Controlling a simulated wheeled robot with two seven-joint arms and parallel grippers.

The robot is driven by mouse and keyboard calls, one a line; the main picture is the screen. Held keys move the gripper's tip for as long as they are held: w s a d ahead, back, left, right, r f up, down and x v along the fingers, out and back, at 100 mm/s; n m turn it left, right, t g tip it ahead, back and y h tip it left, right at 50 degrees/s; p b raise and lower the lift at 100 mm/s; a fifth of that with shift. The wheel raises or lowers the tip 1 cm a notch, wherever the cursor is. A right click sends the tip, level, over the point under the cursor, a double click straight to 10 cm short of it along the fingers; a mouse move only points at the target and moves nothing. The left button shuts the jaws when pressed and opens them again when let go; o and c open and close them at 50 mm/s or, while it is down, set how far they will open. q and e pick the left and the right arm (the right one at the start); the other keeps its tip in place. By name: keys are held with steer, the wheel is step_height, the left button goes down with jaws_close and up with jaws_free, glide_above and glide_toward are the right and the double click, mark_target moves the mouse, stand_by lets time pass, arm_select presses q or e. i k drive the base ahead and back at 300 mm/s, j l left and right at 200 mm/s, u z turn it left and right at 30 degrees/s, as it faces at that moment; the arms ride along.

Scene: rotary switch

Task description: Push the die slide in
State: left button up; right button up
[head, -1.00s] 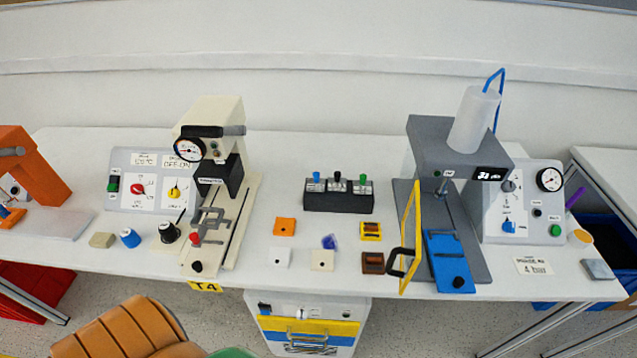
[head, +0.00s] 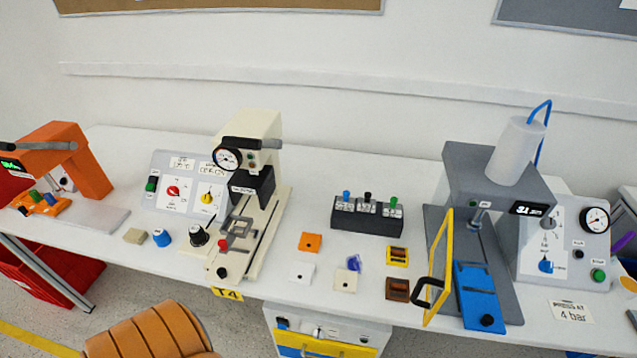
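Two presses with slides stand on the white table. The cream press (head: 257,152) at centre left has a grey metal slide (head: 240,228) with a red knob and a black front knob (head: 222,272), sticking out toward the front edge. The grey press (head: 497,160) at right has a blue slide (head: 480,294) with a black knob (head: 487,320), pulled out to the front of its base. A yellow-framed guard (head: 440,268) with a black handle stands swung open at the blue slide's left. Neither of my grippers is in view.
Between the presses lie small coloured blocks, such as an orange one (head: 310,242), and a black switch box (head: 367,215). Control panels (head: 183,184) stand beside both presses. A brown ribbed chair back (head: 150,333) and a drawer unit (head: 325,328) are in front of the table.

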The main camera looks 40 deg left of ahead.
mark_target(224, 246)
steer(key=u, duration=2)
